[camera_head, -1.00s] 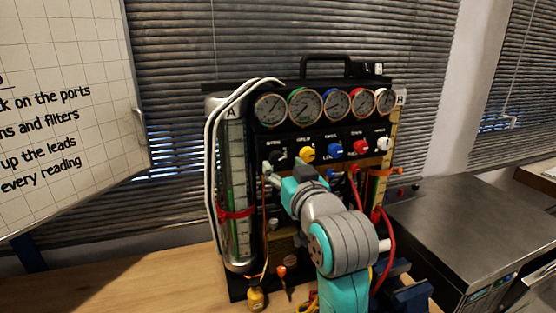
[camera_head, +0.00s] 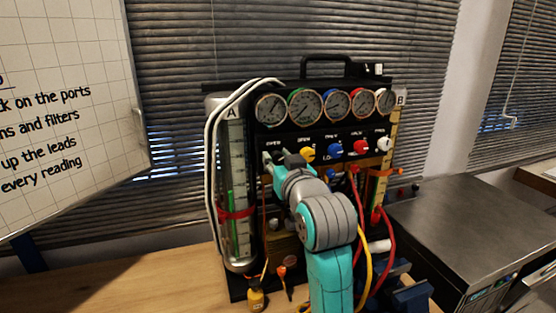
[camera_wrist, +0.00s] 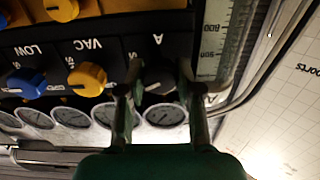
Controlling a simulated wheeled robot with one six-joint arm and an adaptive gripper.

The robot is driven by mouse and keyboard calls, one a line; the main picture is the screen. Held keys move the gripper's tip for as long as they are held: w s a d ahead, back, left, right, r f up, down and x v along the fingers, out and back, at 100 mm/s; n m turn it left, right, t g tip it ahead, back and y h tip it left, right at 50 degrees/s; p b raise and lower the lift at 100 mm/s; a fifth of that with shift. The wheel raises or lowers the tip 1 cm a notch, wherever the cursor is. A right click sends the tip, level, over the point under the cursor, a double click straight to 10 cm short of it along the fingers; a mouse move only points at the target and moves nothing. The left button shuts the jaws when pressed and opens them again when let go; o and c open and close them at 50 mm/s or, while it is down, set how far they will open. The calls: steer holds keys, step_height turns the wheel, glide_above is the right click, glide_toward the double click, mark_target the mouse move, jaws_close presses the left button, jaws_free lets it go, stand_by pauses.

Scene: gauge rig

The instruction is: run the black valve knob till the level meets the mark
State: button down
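The black valve knob (camera_wrist: 158,78) is at the left end of the knob row, in the wrist view under an upside-down "A" label. My gripper (camera_wrist: 160,72) has one finger on each side of it, spread apart; I cannot tell whether they touch it. In the head view my gripper (camera_head: 274,159) covers the knob. Tube A (camera_head: 244,178) stands upright at the rig's left, with a scale and a green column (camera_head: 231,208) inside. A red band (camera_head: 238,213) wraps the tube, and the green reaches above it. I cannot tell which line is the mark.
Gauges (camera_head: 305,106) sit above the knobs. Yellow (camera_head: 307,154), blue (camera_head: 334,151), red (camera_head: 361,147) and white (camera_head: 383,144) knobs stand to the right. Hoses (camera_head: 389,245) hang beside my arm.

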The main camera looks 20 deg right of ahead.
steer(key=shift+m, duration=2.7)
steer(key=c, duration=0.8)
jaws_free()
steer(key=shift+o, duration=0.2)
steer(key=shift+s, duration=0.1)
steer(key=s, duration=0.7)
steer(key=shift+s, duration=0.2)
